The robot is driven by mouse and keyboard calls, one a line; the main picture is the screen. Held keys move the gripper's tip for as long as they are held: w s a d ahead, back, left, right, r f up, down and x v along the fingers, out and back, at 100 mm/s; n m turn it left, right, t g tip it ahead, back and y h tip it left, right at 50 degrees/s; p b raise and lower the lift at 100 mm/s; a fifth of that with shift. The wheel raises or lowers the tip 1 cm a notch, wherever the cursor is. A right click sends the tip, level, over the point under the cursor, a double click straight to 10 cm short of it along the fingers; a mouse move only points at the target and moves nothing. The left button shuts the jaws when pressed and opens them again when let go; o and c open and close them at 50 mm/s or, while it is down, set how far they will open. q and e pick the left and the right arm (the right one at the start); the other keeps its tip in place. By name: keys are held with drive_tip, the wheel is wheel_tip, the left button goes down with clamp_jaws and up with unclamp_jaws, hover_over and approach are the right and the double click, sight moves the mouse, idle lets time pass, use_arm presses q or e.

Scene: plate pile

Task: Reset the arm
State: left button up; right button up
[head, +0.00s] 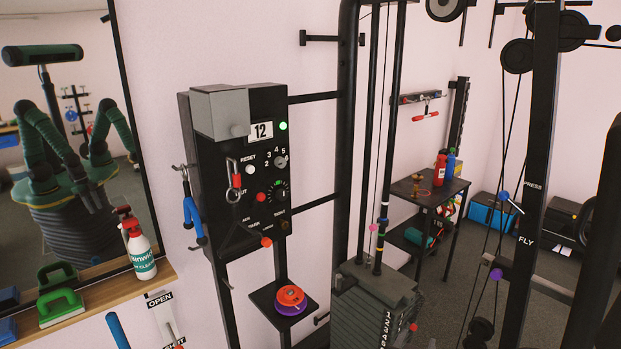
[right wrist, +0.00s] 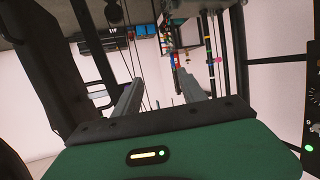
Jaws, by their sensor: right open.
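My right gripper (right wrist: 163,82) shows in the right wrist view, its two grey fingers apart with nothing between them. In the head view neither gripper shows clearly. A mirror (head: 75,130) at the left reflects my green arms, but their jaws cannot be told there. A black control panel (head: 262,165) shows the number 12, a RESET label with a white button (head: 250,170), a dial, and several knobs. In the right wrist view part of the dark panel (right wrist: 313,125) shows at the right edge, apart from the gripper.
A weight machine with a weight stack (head: 375,305) and uprights stands right of the panel. A red disc-like item (head: 291,296) lies on a small shelf. A spray bottle (head: 139,250) and green brush (head: 60,306) stand on a wooden ledge. Cables hang at the right.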

drive_tip(key=s+a+f+n+g+y, duration=0.3)
drive_tip(key=s+a+n+g+y, duration=0.1)
drive_tip(key=s+a+y, duration=0.4)
drive_tip(key=s+d+f+n+g, duration=0.1)
drive_tip(key=s+g, duration=0.4)
drive_tip(key=s, duration=1.1)
drive_tip(key=shift+d+f+n+g+h+p, duration=0.3)
drive_tip(key=shift+d+f+g+h+p, duration=0.15)
drive_tip(key=shift+d+f, duration=0.45)
drive_tip(key=shift+d, duration=0.1)
idle(0.3)
